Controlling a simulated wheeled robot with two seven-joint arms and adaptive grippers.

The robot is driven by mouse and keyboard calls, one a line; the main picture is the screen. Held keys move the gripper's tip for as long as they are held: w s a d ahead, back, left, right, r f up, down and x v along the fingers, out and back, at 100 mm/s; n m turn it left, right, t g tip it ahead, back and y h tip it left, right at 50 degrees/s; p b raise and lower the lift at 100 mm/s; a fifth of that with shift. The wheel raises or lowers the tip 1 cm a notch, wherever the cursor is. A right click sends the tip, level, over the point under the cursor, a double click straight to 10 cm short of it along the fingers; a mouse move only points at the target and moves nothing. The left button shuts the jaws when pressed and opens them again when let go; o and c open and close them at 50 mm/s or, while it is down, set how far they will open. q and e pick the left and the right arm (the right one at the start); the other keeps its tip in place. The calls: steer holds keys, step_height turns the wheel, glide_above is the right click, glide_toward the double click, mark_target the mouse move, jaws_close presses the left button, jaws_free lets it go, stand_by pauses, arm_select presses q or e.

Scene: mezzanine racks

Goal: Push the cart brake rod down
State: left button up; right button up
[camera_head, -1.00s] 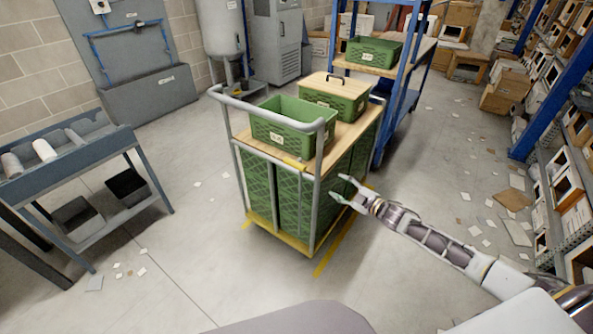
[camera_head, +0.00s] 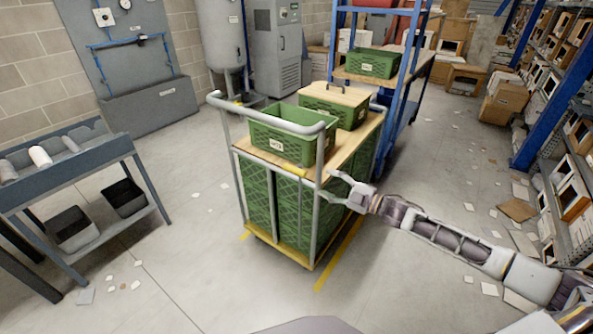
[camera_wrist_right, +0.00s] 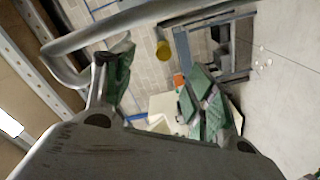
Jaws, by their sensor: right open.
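The cart (camera_head: 318,235) has a grey tubular handle frame (camera_head: 266,112) on its near side. My right gripper (camera_head: 326,186) is open and empty at the cart's near right post, just right of the rod. My left gripper is out of view.
Green crates (camera_head: 284,140) stand on the cart top. A blue rack (camera_head: 402,100) is close behind the cart on the right. A grey workbench (camera_head: 65,170) stands on the left. The floor around the cart is mostly clear, with scattered papers.

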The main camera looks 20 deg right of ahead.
mark_target(297, 170)
steer(key=shift+w+a, duration=0.1)
steer(key=shift+w, duration=0.05)
steer(key=shift+x, duration=4.75)
steer(key=shift+b+x, duration=0.35)
steer(key=shift+x, duration=0.8)
steer(key=shift+w+a, duration=0.45)
steer(key=shift+w, duration=0.1)
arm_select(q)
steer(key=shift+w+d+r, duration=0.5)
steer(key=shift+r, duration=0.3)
arm_select(e)
steer(key=shift+w+a, duration=0.1)
steer(key=shift+f, duration=0.1)
jaws_close()
